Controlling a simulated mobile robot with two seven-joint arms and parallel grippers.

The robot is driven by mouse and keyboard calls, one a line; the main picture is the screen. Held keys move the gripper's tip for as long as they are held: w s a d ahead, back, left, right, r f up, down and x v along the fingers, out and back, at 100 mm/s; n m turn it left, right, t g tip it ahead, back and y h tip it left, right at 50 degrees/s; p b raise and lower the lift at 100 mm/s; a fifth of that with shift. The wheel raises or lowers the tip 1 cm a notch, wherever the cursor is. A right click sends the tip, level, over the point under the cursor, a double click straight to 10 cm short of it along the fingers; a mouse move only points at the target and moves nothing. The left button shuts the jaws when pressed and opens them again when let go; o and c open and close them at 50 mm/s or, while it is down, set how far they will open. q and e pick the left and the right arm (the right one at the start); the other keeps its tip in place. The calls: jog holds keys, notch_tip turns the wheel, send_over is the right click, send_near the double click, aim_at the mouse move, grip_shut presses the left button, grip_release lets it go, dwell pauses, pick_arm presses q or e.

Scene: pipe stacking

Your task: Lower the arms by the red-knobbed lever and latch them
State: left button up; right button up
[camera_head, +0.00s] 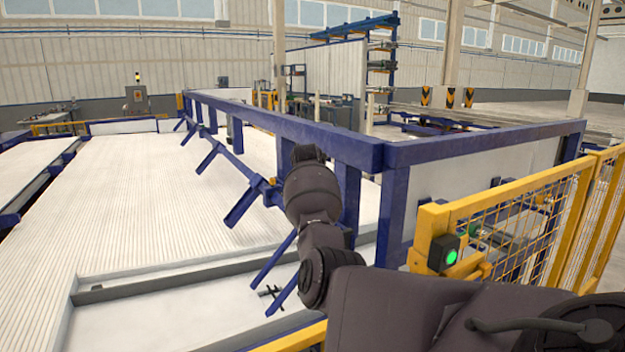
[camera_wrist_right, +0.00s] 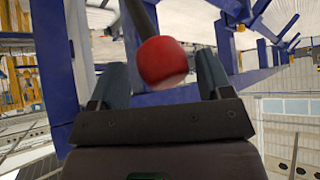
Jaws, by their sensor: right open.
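The red knob (camera_wrist_right: 162,62) sits at the end of a dark lever rod (camera_wrist_right: 140,15) in the right wrist view. My right gripper (camera_wrist_right: 164,74) is open, with one finger on each side of the knob; I cannot tell whether they touch it. In the head view my right arm (camera_head: 330,225) reaches up to the blue frame, and its gripper and the knob are hidden behind the wrist. Several blue arms (camera_head: 242,205) slope down to the left from a rail on the frame. No latch can be made out. My left gripper is not in view.
A blue frame (camera_head: 440,150) with posts runs behind my right arm. A yellow mesh fence (camera_head: 530,225) and a box with a green button (camera_head: 443,253) stand close on the right. A wide white ribbed bed (camera_head: 130,210) lies clear on the left.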

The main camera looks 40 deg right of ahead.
jog(key=v, duration=0.9)
jog(key=shift+a+r+b, duration=0.15)
jog(key=shift+r+b, duration=0.1)
jog(key=shift+b, duration=0.05)
jog(key=shift+s, duration=0.1)
